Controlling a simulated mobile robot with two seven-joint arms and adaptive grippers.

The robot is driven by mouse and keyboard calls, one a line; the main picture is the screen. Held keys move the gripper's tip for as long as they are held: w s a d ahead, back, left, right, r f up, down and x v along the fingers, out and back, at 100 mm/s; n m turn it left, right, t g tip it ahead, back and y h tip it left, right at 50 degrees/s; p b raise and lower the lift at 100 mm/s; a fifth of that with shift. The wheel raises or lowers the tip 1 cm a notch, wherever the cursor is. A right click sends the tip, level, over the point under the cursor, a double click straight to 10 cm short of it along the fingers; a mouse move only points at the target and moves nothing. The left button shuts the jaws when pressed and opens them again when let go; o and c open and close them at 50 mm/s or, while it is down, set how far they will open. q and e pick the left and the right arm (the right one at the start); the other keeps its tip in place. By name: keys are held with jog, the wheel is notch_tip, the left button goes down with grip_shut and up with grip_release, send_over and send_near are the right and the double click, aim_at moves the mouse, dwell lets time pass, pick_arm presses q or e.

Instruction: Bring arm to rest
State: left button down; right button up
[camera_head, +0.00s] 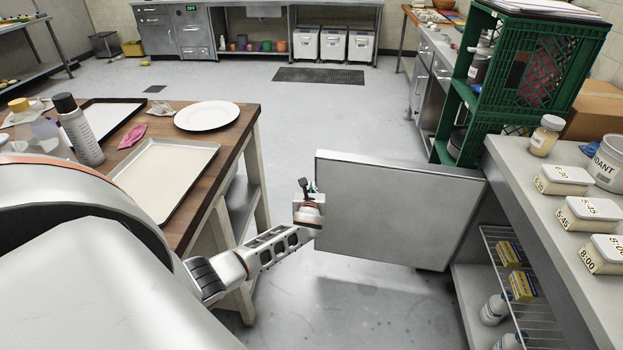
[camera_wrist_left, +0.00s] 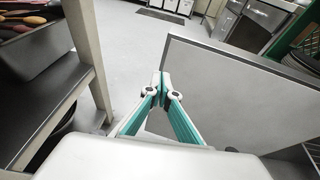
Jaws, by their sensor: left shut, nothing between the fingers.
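My left arm reaches forward in the head view, between the wooden table on the left and an open metal cabinet door (camera_head: 395,210). My left gripper (camera_head: 306,186) is beside the free edge of that door. In the left wrist view the two teal-sided fingers of my left gripper (camera_wrist_left: 163,82) meet at the tips, shut with nothing between them. The door (camera_wrist_left: 235,95) stands just to the right of the fingers there; I cannot tell whether they touch it. My right gripper is not in view.
The wooden table (camera_head: 236,133) holds trays, a white plate (camera_head: 207,115) and bottles. On the right, a counter (camera_head: 530,190) with labelled tubs stands over open shelves. A green crate (camera_head: 535,70) is behind it. The floor (camera_head: 290,115) ahead is mostly clear.

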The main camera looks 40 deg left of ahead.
pick_arm(q)
jog(key=p+v, duration=0.2)
jog(key=v, duration=0.1)
jog(key=shift+s+a+f, duration=0.1)
jog(key=shift+s+a, duration=0.1)
jog(key=shift+s, duration=0.05)
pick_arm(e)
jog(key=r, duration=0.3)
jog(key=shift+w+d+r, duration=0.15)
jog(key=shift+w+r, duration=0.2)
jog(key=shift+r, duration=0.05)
